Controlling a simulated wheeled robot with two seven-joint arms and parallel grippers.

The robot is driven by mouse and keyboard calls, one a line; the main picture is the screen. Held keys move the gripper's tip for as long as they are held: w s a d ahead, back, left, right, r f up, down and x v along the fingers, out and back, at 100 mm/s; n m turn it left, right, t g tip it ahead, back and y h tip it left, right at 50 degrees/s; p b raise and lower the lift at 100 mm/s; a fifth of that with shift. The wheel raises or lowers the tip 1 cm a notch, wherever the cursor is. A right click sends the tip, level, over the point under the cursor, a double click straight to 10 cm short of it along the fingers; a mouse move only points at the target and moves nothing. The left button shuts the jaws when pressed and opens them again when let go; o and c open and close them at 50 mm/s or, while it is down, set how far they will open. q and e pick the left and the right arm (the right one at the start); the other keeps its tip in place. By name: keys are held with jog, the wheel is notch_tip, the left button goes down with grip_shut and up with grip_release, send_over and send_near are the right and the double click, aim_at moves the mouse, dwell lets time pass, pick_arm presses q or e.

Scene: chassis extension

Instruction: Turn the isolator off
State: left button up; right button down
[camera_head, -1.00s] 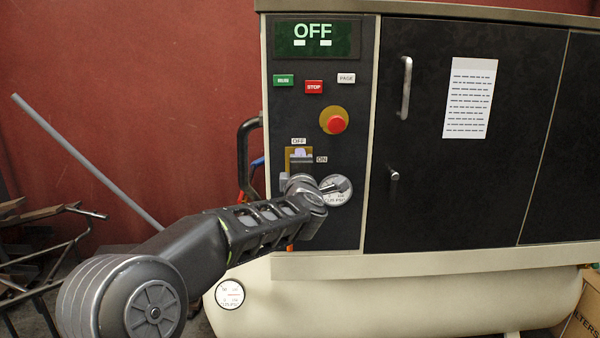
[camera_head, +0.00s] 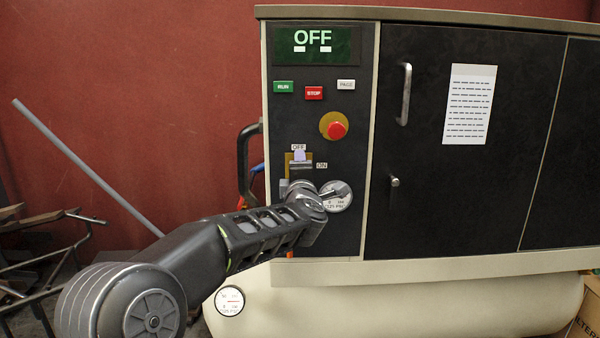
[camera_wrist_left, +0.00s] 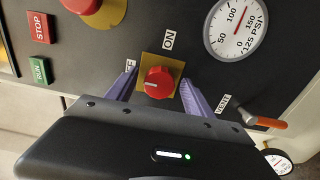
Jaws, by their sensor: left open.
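The isolator (camera_wrist_left: 158,83) is a red rotary knob on a yellow plate, seen in the left wrist view. An ON label (camera_wrist_left: 168,40) stands above it there, and an OFF label (camera_wrist_left: 130,66) to its left is partly covered by a finger. My left gripper (camera_wrist_left: 160,88) is open, with one purple finger on each side of the knob; whether they touch it I cannot tell. In the head view my left gripper (camera_head: 300,161) is at the yellow plate and hides the knob. The OFF label is above the plate and ON to its right.
The panel carries a display (camera_head: 313,41) reading OFF, a green RUN button (camera_head: 283,87), a red STOP button (camera_head: 314,93) and a red emergency button (camera_head: 337,130). A gauge (camera_wrist_left: 236,27) and an orange-handled valve (camera_wrist_left: 265,123) are close to the gripper. A bent pipe (camera_head: 243,165) stands left of the panel.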

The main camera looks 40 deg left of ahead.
pick_arm(q)
jog(key=shift+s+d, duration=0.1)
jog(key=v, duration=0.7)
jog(key=shift+s+d, duration=0.2)
jog(key=shift+s, duration=0.05)
